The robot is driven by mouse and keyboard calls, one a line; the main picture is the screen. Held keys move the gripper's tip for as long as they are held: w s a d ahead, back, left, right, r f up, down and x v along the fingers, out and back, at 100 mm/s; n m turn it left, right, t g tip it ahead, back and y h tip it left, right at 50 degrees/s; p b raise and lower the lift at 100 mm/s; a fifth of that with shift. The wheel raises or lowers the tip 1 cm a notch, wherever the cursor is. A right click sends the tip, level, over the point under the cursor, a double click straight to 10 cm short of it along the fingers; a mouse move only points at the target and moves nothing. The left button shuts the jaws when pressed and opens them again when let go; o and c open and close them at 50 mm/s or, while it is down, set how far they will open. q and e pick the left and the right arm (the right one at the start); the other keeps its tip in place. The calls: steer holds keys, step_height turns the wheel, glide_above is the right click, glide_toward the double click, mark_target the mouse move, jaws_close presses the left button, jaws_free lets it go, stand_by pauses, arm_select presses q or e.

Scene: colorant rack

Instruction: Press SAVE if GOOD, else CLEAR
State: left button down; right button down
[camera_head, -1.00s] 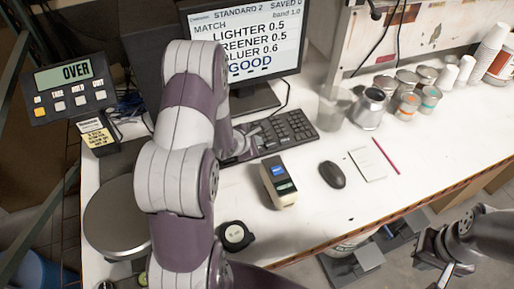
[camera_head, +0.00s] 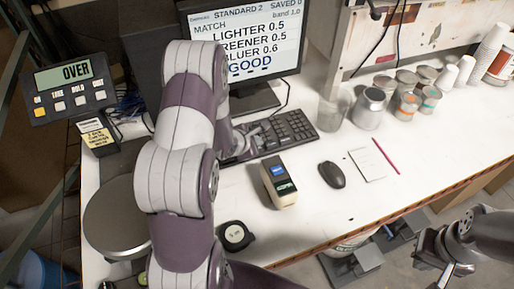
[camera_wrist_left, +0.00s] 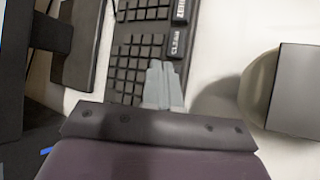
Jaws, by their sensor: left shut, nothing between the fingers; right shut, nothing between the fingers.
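The monitor (camera_head: 262,50) shows STANDARD 2, MATCH, LIGHTER 0.5, a partly covered line ending REENER 0.5, BLUER 0.6 and GOOD. My left arm hides part of the screen. The black keyboard (camera_head: 285,132) lies below it, its left part hidden by the arm. My left gripper (camera_head: 243,150) is shut and empty at the keyboard. In the left wrist view its fingertips (camera_wrist_left: 160,68) are over the keys, close to the CLEAR key (camera_wrist_left: 176,45). Contact cannot be told. A second labelled key (camera_wrist_left: 181,10) lies beyond CLEAR, its label hard to read. My right gripper (camera_head: 445,268) is shut and empty, low at the right, off the table.
A handheld device (camera_head: 279,183), a mouse (camera_head: 332,175) and a notepad (camera_head: 367,164) lie right of the arm. A clear beaker (camera_head: 333,108) and several cans stand behind. A scale pan (camera_head: 115,218) is at left; its display (camera_head: 68,77) reads OVER. The front right tabletop is clear.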

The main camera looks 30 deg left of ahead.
arm_select(q)
steer(key=shift+f, duration=0.2)
steer(key=shift+f, duration=0.25)
steer(key=shift+s+f, duration=0.1)
steer(key=shift+f, duration=0.3)
stand_by(0.6)
steer(key=shift+r+p, duration=0.85)
steer(key=shift+p, duration=0.2)
step_height(320, 180, up, 5)
steer(key=p, duration=0.6)
steer(key=shift+r, duration=0.15)
